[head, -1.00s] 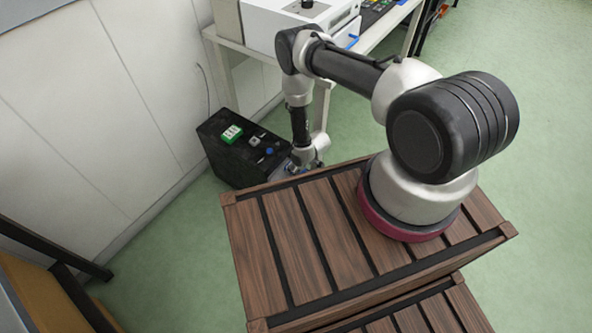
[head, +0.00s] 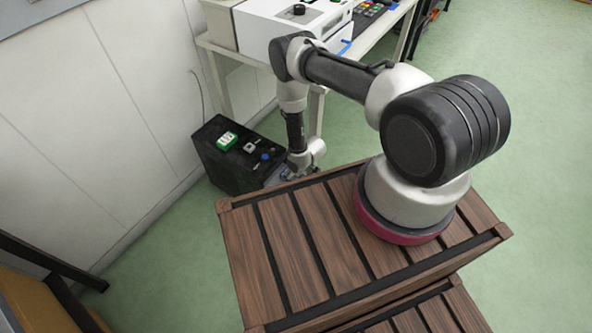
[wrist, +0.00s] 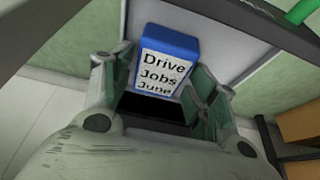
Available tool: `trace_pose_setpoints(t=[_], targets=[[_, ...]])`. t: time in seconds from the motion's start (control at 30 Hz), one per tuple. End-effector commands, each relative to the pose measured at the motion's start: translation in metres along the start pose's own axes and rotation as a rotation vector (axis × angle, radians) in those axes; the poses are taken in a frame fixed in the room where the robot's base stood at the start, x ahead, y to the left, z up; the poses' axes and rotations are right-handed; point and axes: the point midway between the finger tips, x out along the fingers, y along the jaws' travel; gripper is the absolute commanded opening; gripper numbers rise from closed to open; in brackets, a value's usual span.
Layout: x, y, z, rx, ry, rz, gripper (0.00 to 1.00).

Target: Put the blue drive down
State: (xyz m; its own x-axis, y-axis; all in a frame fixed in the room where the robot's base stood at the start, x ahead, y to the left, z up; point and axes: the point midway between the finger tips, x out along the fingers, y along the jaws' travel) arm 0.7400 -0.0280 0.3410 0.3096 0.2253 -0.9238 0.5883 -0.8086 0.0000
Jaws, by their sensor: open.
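The blue drive (wrist: 168,40) has a white label reading "Drive Jobs June" and shows in the wrist view, just ahead of my gripper. My gripper (wrist: 156,96) is open, with a finger on each side of the drive's lower end. A dark area lies below the label between the fingers; I cannot tell what the drive rests on or whether a finger touches it. In the head view my gripper (head: 288,171) is low beside the black box, partly hidden, and the drive cannot be made out there.
The black box (head: 222,168) carries a green item (head: 227,140), a small grey item (head: 249,147) and a small blue item (head: 265,157). A white table (head: 235,51) with a white machine (head: 283,22) stands behind. Green floor (head: 150,255) is clear at the left.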

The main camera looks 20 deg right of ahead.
Motion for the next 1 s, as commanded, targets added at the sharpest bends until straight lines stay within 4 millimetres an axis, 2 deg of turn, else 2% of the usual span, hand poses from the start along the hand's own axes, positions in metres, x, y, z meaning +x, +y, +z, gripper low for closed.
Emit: trace_pose_setpoints(t=[0.3,0.5,0.67,1.0], targets=[[-0.071,0.0,0.0,0.002,-0.001,0.0,0.59],[-0.101,0.0,0.0,0.001,0.0,0.0,0.59],[-0.11,0.0,0.0,0.001,-0.001,-0.001,0.59],[-0.11,0.0,0.0,0.001,-0.001,-0.001,0.59]])
